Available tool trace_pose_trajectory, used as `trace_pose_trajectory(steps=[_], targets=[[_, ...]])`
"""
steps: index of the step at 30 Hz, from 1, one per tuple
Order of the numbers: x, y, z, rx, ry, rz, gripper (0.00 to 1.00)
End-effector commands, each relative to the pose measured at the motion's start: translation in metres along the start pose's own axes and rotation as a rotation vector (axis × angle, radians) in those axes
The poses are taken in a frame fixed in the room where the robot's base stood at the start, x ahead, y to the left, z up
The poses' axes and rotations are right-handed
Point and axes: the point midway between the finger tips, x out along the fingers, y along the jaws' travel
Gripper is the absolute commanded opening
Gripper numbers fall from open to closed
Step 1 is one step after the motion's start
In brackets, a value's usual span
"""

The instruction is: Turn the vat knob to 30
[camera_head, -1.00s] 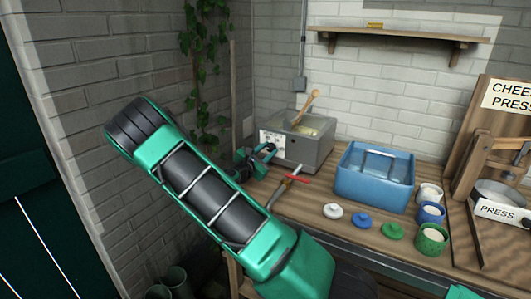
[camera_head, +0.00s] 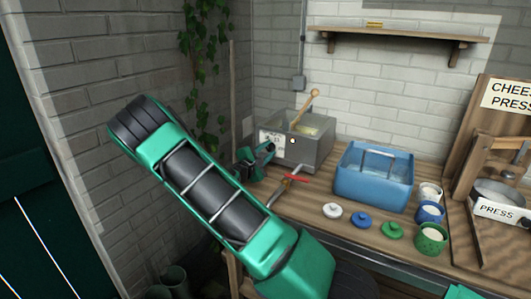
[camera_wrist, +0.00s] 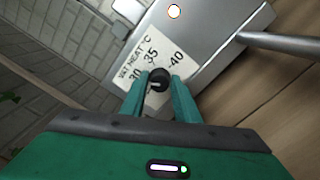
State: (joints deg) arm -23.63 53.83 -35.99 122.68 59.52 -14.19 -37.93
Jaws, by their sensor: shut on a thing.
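The vat (camera_head: 312,150) is a grey metal box at the back left of the bench, with a wooden-handled tool standing in it. In the wrist view its front panel (camera_wrist: 205,40) carries a white "VAT HEAT °C" label (camera_wrist: 135,68) marked 30, 35 and 40. The black vat knob (camera_wrist: 158,76) sits at the label's lower edge. My gripper (camera_wrist: 159,88) has its two green fingers around the knob, shut on it. A pale line shows on the knob, but its exact setting is hard to read. My gripper (camera_head: 268,151) also shows at the vat's front in the head view.
A metal spout with a red handle (camera_head: 296,178) sticks out below the vat. A blue tub (camera_head: 374,185) stands to its right, with several small pots and coloured lids in front. The cheese press (camera_head: 495,190) is at far right.

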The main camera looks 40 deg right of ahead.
Motion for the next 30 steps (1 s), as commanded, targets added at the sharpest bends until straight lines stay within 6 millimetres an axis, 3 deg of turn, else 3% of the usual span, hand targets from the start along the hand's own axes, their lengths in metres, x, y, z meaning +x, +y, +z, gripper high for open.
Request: trace_pose_trajectory(steps=[11, 12, 14, 24, 30], targets=[[-0.001, 0.000, -0.002, 0.004, 0.004, -0.001, 0.06], [-0.001, 0.000, -0.002, 0.004, 0.004, -0.001, 0.35], [-0.001, 0.000, -0.002, 0.003, 0.003, -0.001, 0.46], [-0.003, 0.000, -0.001, 0.002, 0.001, -0.001, 0.46], [-0.027, 0.000, -0.002, 0.001, 0.005, 0.000, 0.46]])
